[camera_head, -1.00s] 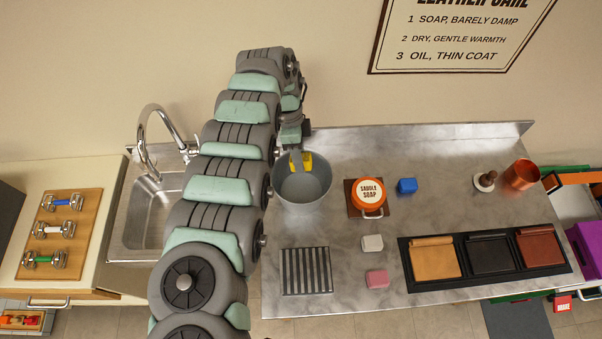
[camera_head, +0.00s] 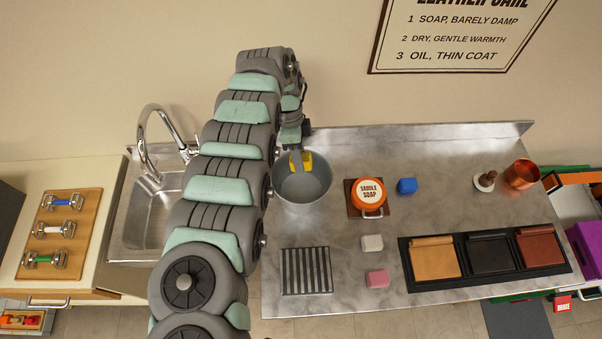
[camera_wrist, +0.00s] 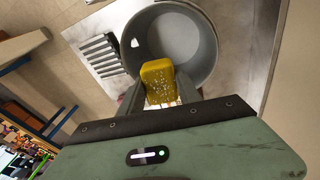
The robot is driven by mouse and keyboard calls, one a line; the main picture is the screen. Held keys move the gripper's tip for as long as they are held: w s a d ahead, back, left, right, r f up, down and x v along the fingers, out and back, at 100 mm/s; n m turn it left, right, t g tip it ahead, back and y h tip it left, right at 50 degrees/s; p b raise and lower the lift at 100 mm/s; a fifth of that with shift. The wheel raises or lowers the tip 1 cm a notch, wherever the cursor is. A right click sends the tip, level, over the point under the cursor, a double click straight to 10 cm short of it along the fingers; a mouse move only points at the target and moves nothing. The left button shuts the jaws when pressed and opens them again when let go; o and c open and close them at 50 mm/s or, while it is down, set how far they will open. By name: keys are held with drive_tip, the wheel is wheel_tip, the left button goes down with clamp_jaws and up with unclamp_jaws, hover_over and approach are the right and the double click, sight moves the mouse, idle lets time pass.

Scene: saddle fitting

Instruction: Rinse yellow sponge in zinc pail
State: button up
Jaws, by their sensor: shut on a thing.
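The zinc pail (camera_head: 303,201) stands on the metal counter, left of the middle, and its inside shows in the wrist view (camera_wrist: 200,45). My gripper (camera_head: 300,160) is over the far part of the pail's mouth and is shut on the yellow sponge (camera_head: 306,162). In the wrist view, the sponge (camera_wrist: 157,78) sits between the two fingers and overlaps the pail's rim in the picture. Whether the sponge is above the rim or inside the pail is hard to tell. The sponge's far side is hidden by the fingers in the head view.
An orange saddle soap tin (camera_head: 370,191) stands right of the pail, with a blue sponge (camera_head: 407,186) beyond it. White (camera_head: 372,243) and pink (camera_head: 377,279) blocks and a striped rack (camera_head: 306,271) lie in front. The sink (camera_head: 150,215) with its tap is at left.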

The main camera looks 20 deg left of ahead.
sight(304, 158)
drive_tip(key=shift+r, duration=0.1)
idle(0.4)
drive_tip(key=shift+r+p, duration=1.5)
drive_tip(key=shift+r, duration=0.5)
drive_tip(key=shift+f, duration=0.1)
drive_tip(key=shift+w+d+r, duration=0.15)
drive_tip(key=shift+w+r, duration=0.05)
drive_tip(key=w+d+r+n+t, duration=0.2)
drive_tip(key=w+d+r+n, duration=0.2)
drive_tip(key=d+r+n, duration=0.2)
drive_tip(key=w+d+r+n+t, duration=0.2)
drive_tip(key=w+d+r+n, duration=0.2)
drive_tip(key=d+r+n, duration=0.3)
drive_tip(key=d+r, duration=0.4)
drive_tip(key=d, duration=0.3)
drive_tip(key=shift+w+r+n, duration=0.15)
drive_tip(key=shift+w+n, duration=0.1)
drive_tip(key=shift+n, duration=0.05)
